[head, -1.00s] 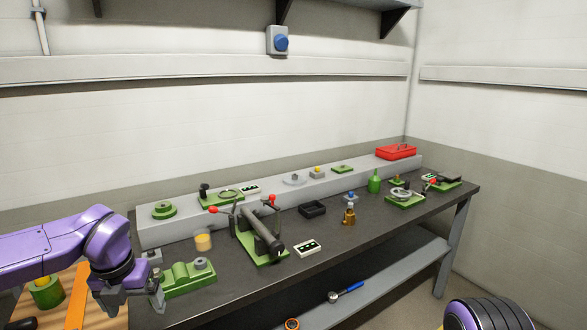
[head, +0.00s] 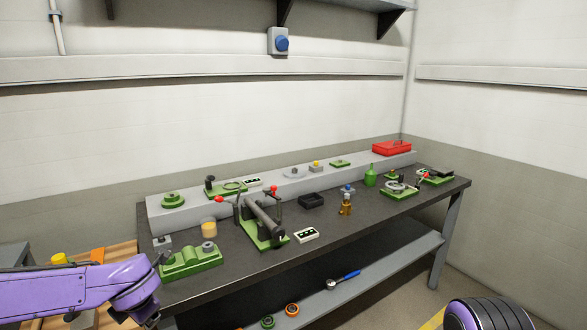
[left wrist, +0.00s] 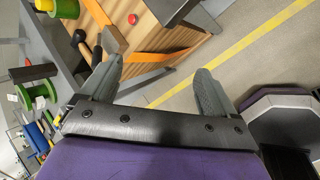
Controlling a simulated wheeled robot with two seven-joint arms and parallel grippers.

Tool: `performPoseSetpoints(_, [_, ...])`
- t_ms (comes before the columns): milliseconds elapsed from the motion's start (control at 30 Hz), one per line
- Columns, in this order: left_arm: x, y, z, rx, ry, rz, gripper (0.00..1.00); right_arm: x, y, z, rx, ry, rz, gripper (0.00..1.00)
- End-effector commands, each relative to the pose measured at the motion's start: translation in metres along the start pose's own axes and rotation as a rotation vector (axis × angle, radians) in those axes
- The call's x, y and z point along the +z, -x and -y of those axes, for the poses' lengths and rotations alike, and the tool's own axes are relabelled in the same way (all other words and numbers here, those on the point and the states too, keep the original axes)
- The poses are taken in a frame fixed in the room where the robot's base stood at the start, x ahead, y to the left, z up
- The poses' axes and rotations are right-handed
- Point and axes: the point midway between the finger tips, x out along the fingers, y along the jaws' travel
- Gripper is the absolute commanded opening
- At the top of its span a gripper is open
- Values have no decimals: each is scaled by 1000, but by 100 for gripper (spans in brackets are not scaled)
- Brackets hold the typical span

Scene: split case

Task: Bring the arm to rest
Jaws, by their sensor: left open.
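My left arm (head: 75,292) comes in from the left, low in the head view. Its wrist hangs at the bottom edge, in front of the dark workbench (head: 330,235). The jaws are mostly cut off there. In the left wrist view my left gripper (left wrist: 158,88) is open, its two grey fingers wide apart with nothing between them. Beyond the fingers are the floor and a wooden-topped surface (left wrist: 150,22). My right gripper is not in view.
A green stepped block (head: 190,262) lies at the bench's near left end, close to my left wrist. A green fixture with a dark cylinder (head: 265,225) stands mid-bench. A red box (head: 391,148) is at the back right. A blue-handled tool (head: 343,280) lies on the lower shelf.

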Motion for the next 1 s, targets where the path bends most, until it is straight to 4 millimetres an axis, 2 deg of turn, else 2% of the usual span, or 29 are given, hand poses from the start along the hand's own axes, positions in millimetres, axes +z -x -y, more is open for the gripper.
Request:
performPoseSetpoints(33, [-6, -14, 14, 51, -130, -2, 90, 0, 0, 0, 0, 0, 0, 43])
performPoseSetpoints(167, [-22, -46, 53, 164, -511, 16, 90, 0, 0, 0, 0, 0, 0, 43])
performPoseSetpoints(267, [-47, -71, 97, 206, -847, 35, 90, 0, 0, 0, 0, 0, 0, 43])
performPoseSetpoints(367, [-89, -93, 152, 193, -1220, 70, 90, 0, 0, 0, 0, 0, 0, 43])
performPoseSetpoints(400, [-110, -99, 174, 171, -1361, 88, 90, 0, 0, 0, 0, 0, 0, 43])
performPoseSetpoints(467, [-144, -105, 205, 125, -1556, 118, 90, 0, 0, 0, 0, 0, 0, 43])
performPoseSetpoints(500, [-169, -107, 223, 85, -1672, 136, 90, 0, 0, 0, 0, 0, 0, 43])
performPoseSetpoints(600, [-228, -106, 256, -23, -1901, 168, 90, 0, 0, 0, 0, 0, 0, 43])
performPoseSetpoints(700, [-275, -103, 272, -118, -2036, 155, 90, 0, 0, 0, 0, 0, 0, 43])
performPoseSetpoints(767, [-293, -102, 279, -158, -2084, 146, 90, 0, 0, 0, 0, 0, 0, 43])
performPoseSetpoints(1000, [-298, -102, 281, -168, -2095, 146, 90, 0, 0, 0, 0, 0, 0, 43])
